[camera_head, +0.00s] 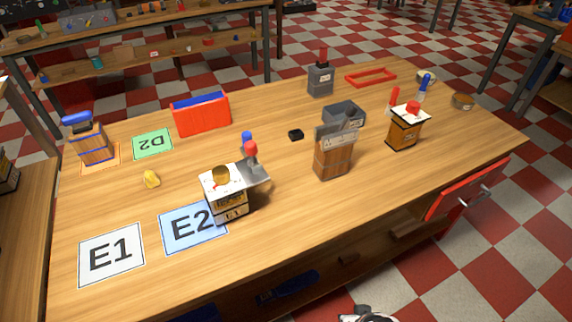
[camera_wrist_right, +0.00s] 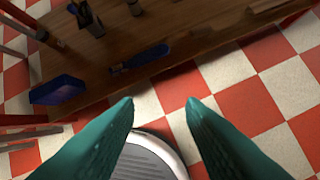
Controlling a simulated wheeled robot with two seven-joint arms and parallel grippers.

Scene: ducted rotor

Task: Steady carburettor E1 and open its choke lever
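Carburettor E1 (camera_head: 228,208) is a dark and wood-toned block with a white top, a round amber cap and an "E1" label on its front. It stands upright on the table, at the right edge of the blue E2 card (camera_head: 187,232). A grey plate juts from its right side, with a red-tipped lever (camera_head: 251,152) and a blue-tipped one (camera_head: 246,137) above it. I cannot tell which is the choke lever. My right gripper (camera_wrist_right: 160,103) has teal fingers, spread apart and empty, pointing over the floor in the right wrist view. My left gripper is not in view.
A white E1 card (camera_head: 110,268) lies left of the E2 card. A wooden unit (camera_head: 332,158) with a grey top and an orange unit (camera_head: 404,133) stand to the right. A red drawer (camera_head: 465,190) sticks out at right.

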